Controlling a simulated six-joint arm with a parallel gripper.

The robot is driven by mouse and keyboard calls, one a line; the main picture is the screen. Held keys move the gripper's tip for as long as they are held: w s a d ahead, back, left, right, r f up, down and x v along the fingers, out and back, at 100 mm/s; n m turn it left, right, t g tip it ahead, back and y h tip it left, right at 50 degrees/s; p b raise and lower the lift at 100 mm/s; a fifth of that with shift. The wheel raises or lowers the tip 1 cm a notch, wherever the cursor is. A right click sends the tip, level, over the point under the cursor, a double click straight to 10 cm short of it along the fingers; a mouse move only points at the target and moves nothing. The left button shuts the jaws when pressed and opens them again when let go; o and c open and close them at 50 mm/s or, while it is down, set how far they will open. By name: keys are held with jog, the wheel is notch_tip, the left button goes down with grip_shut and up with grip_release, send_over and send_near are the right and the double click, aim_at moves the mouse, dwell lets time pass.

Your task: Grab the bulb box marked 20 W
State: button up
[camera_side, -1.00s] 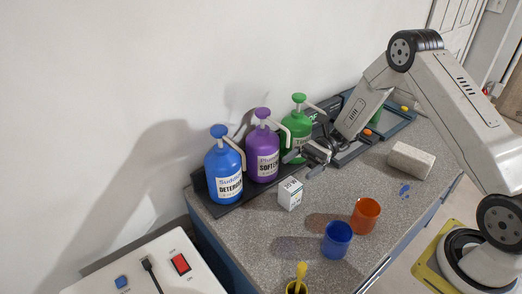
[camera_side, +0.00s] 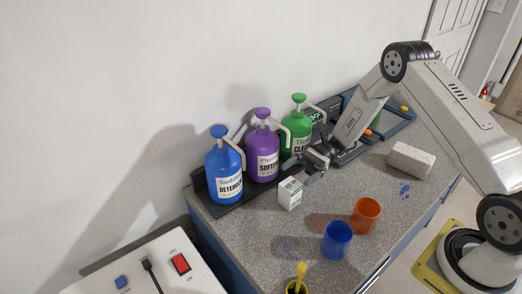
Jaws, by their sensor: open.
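A small white bulb box (camera_side: 290,194) stands on the grey speckled counter, in front of the purple bottle. It has dark print on its top and side, too small to read for certain. My gripper (camera_side: 308,167) is open and empty, just behind and to the right of the box, close above its level. Whether a finger touches the box cannot be told from this view. The fingertips are partly hidden and small here.
Blue (camera_side: 224,168), purple (camera_side: 263,150) and green (camera_side: 297,135) pump bottles stand on a dark tray behind the box. Blue (camera_side: 337,240) and orange (camera_side: 365,215) cups stand in front. A pale block (camera_side: 411,160) lies right. A white switch panel (camera_side: 150,270) is front left.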

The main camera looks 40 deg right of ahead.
aim_at(290, 188)
jog(key=shift+f, duration=0.7)
notch_tip(290, 188, down, 3)
jog(key=shift+r, duration=0.1)
jog(key=shift+a, duration=1)
jog(key=shift+s+a, duration=0.1)
jog(key=shift+a, duration=0.4)
jog(key=c, duration=1.2)
jog(key=shift+c, duration=0.2)
